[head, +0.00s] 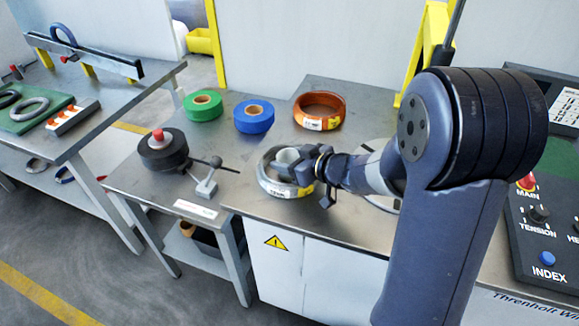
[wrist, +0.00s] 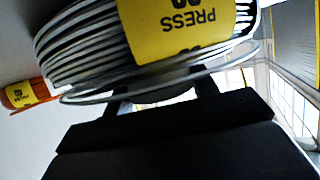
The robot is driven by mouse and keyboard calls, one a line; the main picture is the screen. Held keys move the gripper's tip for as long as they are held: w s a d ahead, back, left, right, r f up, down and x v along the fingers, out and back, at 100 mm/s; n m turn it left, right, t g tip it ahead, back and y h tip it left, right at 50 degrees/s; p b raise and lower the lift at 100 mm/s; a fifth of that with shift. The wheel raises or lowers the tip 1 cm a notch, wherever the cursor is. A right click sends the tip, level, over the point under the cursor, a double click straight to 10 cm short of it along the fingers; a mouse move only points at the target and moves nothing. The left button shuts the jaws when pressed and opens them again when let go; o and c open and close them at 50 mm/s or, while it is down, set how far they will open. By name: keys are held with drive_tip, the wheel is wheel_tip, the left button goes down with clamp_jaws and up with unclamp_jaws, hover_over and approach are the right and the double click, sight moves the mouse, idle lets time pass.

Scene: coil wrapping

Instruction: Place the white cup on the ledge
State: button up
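A pale cup-like cylinder (head: 287,157), likely the white cup, shows inside the ring of a grey wire coil (head: 271,184) on the workbench. My gripper (head: 306,166) is at the right side of this coil, close against the cylinder. In the wrist view, the coil (wrist: 80,50) with its yellow PRESS label (wrist: 185,25) fills the top. My two fingers (wrist: 162,92) stand apart, their tips hidden behind the wire. Whether they hold the cylinder is hidden. I cannot make out which surface is the ledge.
An orange coil (head: 320,109), blue roll (head: 254,116) and green roll (head: 203,106) lie behind. A black spool (head: 163,150) with a red knob and a small grey lever stand left. A control panel (head: 545,215) is at right. The bench's front left corner is clear.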

drive_tip(key=c, duration=0.5)
wheel_tip(320, 180, up, 10)
drive_tip(key=p, duration=0.3)
drive_tip(key=shift+p, duration=0.4)
